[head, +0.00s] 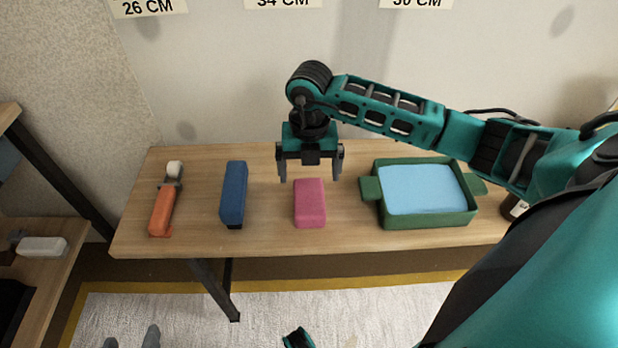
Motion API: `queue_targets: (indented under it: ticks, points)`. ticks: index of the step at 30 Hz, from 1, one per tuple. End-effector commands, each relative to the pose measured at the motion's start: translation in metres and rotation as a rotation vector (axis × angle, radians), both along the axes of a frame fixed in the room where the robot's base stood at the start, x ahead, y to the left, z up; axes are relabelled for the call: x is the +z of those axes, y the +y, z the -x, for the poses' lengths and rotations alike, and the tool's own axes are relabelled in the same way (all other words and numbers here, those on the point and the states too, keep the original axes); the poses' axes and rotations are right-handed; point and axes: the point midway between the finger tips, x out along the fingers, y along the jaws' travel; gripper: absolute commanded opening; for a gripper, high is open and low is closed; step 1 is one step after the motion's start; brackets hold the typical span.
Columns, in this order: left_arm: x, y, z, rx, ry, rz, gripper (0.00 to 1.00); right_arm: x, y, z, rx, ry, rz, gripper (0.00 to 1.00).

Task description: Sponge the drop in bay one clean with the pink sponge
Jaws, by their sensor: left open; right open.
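The pink sponge (310,204) lies on the wooden table, between a blue block and a green tray. My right gripper (310,177) points down just behind and above the sponge, open and empty, its fingers apart from it. My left gripper (131,338) shows only as two grey fingertips at the bottom edge, spread apart with nothing between them. Which bay is bay one cannot be told.
The blue block (233,194) and an orange-handled tool (162,210) lie left of the sponge. A side shelf (45,270) stands at left.

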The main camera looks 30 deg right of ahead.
Motion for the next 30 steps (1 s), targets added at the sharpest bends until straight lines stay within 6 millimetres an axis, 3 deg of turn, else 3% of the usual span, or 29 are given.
queue_targets:
  ticks: [1,6,11,13,16,19,21,24,27,30]
  points:
    - [0.003,0.001,0.002,0.0,0.008,-0.004,0.66,0.015,0.0,0.0,0.001,-0.003,0.002,0.99]
    - [0.007,0.003,0.004,-0.002,0.014,-0.009,0.66,0.043,0.0,0.0,0.001,-0.002,0.001,0.99]
    - [0.009,0.003,0.004,-0.002,0.014,-0.01,0.66,0.055,0.001,0.001,0.003,0.001,-0.004,0.99]
    - [0.01,0.003,0.004,-0.002,0.013,-0.009,0.66,0.053,0.012,0.004,0.025,0.007,-0.048,0.99]
    - [0.01,0.003,0.003,-0.001,0.011,-0.008,0.66,0.042,0.054,0.016,0.102,0.021,-0.228,0.99]
    - [0.011,0.003,0.003,-0.001,0.01,-0.008,0.66,0.039,0.124,0.039,0.192,0.021,-0.555,0.99]
    - [0.011,0.003,0.003,-0.001,0.01,-0.008,0.66,0.052,0.174,0.055,0.213,-0.002,-0.833,0.99]
    - [0.011,0.003,0.003,-0.001,0.01,-0.007,0.66,0.087,0.225,0.067,0.146,-0.07,-1.214,0.99]
    - [0.011,0.002,0.003,0.0,0.01,-0.005,0.66,0.125,0.245,0.062,-0.04,-0.165,-1.536,0.99]
    - [0.012,0.001,0.002,0.002,0.009,-0.003,0.66,0.148,0.237,0.044,-0.335,-0.272,-1.767,0.99]
